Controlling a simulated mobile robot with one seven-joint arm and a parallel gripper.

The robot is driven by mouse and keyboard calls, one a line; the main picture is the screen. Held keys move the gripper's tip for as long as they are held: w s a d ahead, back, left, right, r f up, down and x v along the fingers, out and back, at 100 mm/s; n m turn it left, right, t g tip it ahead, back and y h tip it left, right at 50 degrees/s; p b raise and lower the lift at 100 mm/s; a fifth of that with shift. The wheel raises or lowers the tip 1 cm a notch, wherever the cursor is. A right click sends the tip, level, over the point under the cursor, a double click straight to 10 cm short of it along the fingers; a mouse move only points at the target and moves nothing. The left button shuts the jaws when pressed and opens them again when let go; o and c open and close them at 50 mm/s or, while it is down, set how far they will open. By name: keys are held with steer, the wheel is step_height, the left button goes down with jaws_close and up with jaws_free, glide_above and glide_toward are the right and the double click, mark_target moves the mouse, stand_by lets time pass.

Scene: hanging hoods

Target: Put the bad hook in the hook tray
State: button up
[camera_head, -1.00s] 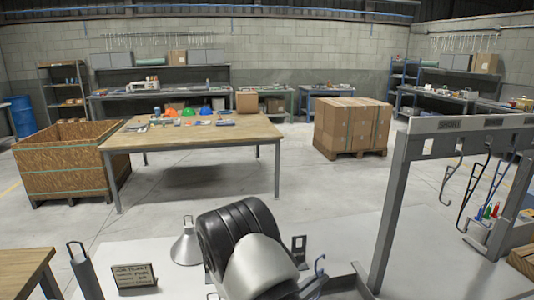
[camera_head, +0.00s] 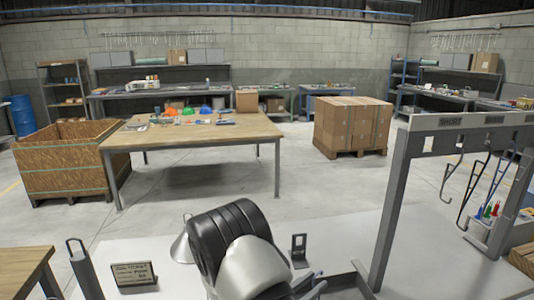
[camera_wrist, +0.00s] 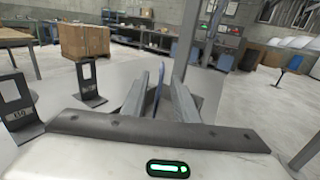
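My gripper (camera_wrist: 158,92) is low at the front. Its two grey fingers stand a little apart with a slim blue hook (camera_wrist: 158,78) between them. I cannot tell a hook tray for certain in either view.
A grey rack post (camera_head: 392,215) stands right of my arm. A black slotted stand (camera_head: 299,250) is close by and also shows in the wrist view (camera_wrist: 88,80).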

steer(key=v, duration=1.5)
steer(key=shift+b, duration=0.45)
steer(key=shift+a, duration=0.1)
steer(key=s+d+r+m+g+y+p, duration=0.2)
steer(key=s+d+r+m+g, duration=0.2)
steer(key=d+r+m+g, duration=0.3)
steer(key=s+d+r+m+g+y+p, duration=0.2)
steer(key=s+d+r+m+g, duration=0.25)
steer(key=d+r+m, duration=0.4)
steer(key=s+a+r+m+t+y+p, duration=0.1)
steer(key=s+r+m+t+y+p, duration=0.1)
steer(key=r, duration=0.5)
steer(key=s+a+r+m+t+y+p, duration=0.1)
steer(key=s+r+m+t+y, duration=0.2)
steer(key=s+r+m+y, duration=0.2)
step_height(320, 180, up, 3)
steer(key=m+y, duration=0.2)
steer(key=m, duration=0.1)
steer(key=shift+m+y+p, duration=0.3)
steer(key=shift+m+p, duration=0.05)
